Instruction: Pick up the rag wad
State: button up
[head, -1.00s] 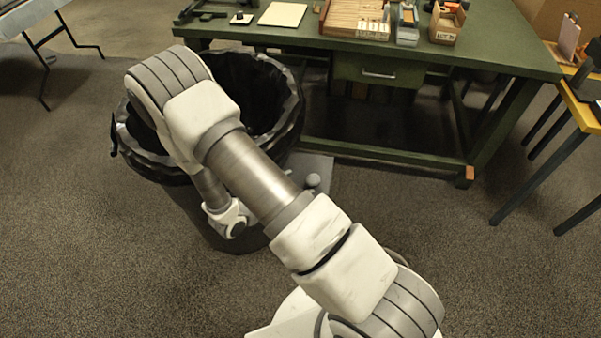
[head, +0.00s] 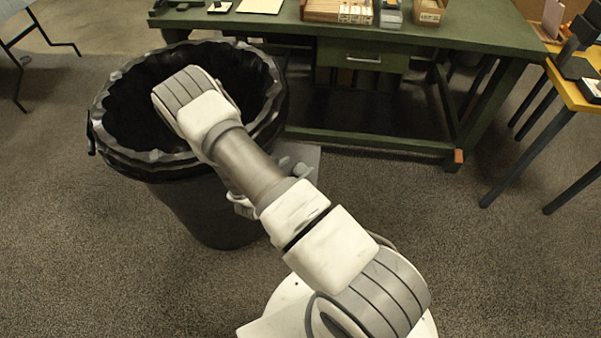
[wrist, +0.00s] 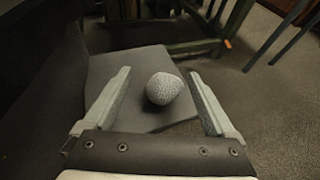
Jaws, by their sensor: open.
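The rag wad (wrist: 163,89) is a small, pale grey, speckled round lump in the wrist view. My gripper (wrist: 160,73) is open, with one finger to the left of the wad and one to the right. Gaps show on both sides, and neither finger appears to touch it. In the head view, my arm hides most of the gripper, and I cannot make out the wad clearly beside it.
A large black lined bin (head: 215,205) stands just left of the board (head: 311,154). A green workbench (head: 450,45) with a drawer and low rail stands behind. A yellow-topped table (head: 575,92) is at the right. Carpet at the lower right is open.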

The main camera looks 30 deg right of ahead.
aim_at(301, 167)
jog(key=x, duration=0.2)
jog(key=b+x, duration=0.1)
jog(key=f+x, duration=0.1)
jog(key=x, duration=0.1)
jog(key=shift+s+d+f+b, duration=0.1)
jog(key=shift+s+d+b, duration=0.15)
jog(key=shift+b, duration=0.15)
jog(key=c, duration=1.4)
